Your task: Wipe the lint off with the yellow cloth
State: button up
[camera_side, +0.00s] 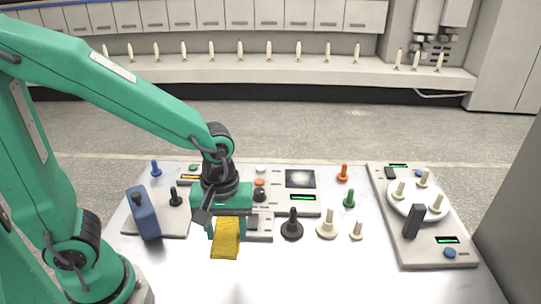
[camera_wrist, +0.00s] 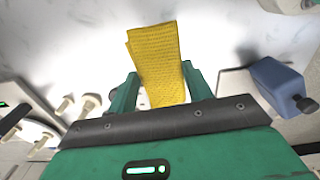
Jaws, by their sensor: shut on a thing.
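The yellow cloth (camera_side: 225,241) hangs from my gripper (camera_side: 227,222) over the bare front part of the table in the side view. My gripper is shut on the cloth. In the wrist view the cloth (camera_wrist: 157,58) sticks out from between the two green fingers of my gripper (camera_wrist: 160,82). A dark square plate (camera_side: 300,179) with a pale, fuzzy patch in its middle, which looks like lint, is set in the grey panel behind and to the right of my gripper. The cloth is apart from that plate. My gripper hides part of the panel.
A black bobbin (camera_side: 292,227) and a cream bobbin (camera_side: 327,226) stand right of the cloth. Green (camera_side: 349,199) and orange (camera_side: 343,173) bobbins stand behind them. A blue block (camera_side: 143,213) stands at left, a round bobbin tray (camera_side: 411,208) at right. The front table (camera_side: 310,275) is clear.

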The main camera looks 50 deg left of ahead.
jog(key=w+a+r, duration=0.2)
jog(key=w+a, duration=0.1)
jog(key=w, duration=1.5)
jog(key=w+a+f, duration=0.4)
jog(key=w+a, duration=0.7)
jog(key=w, duration=0.3)
jog(key=shift+w, duration=0.25)
jog(key=shift+a, duration=0.1)
